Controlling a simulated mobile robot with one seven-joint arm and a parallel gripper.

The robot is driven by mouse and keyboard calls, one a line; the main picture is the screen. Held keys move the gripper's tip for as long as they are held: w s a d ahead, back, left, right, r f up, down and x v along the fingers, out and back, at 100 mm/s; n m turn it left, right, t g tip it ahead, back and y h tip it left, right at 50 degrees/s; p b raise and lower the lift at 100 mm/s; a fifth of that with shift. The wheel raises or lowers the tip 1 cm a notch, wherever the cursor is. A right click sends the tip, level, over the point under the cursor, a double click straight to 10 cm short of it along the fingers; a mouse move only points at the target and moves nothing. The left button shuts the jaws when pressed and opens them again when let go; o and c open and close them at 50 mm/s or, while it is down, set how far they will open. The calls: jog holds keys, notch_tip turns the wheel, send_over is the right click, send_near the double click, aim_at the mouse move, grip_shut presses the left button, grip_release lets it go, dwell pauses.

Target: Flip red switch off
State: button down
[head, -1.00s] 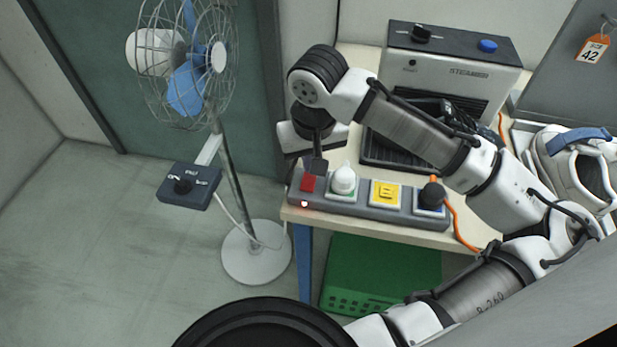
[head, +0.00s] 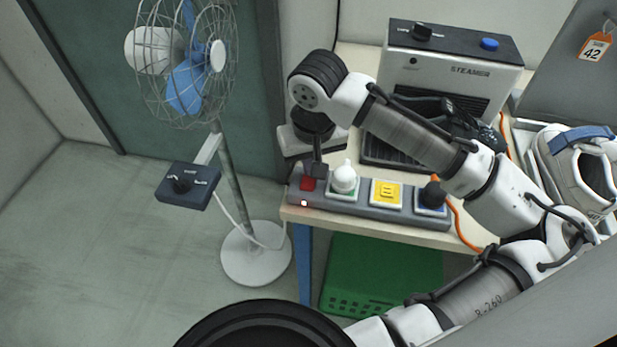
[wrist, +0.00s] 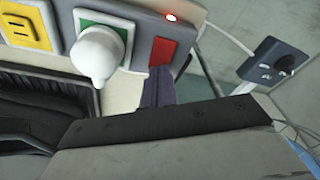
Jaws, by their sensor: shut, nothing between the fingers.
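The red switch (head: 307,184) sits at the left end of a grey power strip (head: 296,197) on the table's front edge. A small lamp (head: 304,203) in front of the switch glows. My gripper (head: 318,170) is shut and empty, pointing down at the switch's back right edge; I cannot tell whether it touches. In the wrist view the red switch (wrist: 162,52) lies just beyond the dark fingertips (wrist: 158,88), and the lamp (wrist: 171,17) is lit.
Right of the switch are a white plug (head: 344,181), a yellow socket (head: 386,193) and a dark plug (head: 433,194) with an orange cord. A steamer (head: 450,75) stands behind, a shoe (head: 578,165) at right. A fan (head: 200,65) stands left over open floor.

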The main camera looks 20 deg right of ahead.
jog(key=shift+f+b, duration=0.4)
jog(key=shift+f, duration=0.2)
jog(key=shift+r, duration=0.1)
notch_tip(320, 180, up, 7)
jog(key=p, duration=0.6)
jog(key=shift+p, duration=0.3)
dwell(0.5)
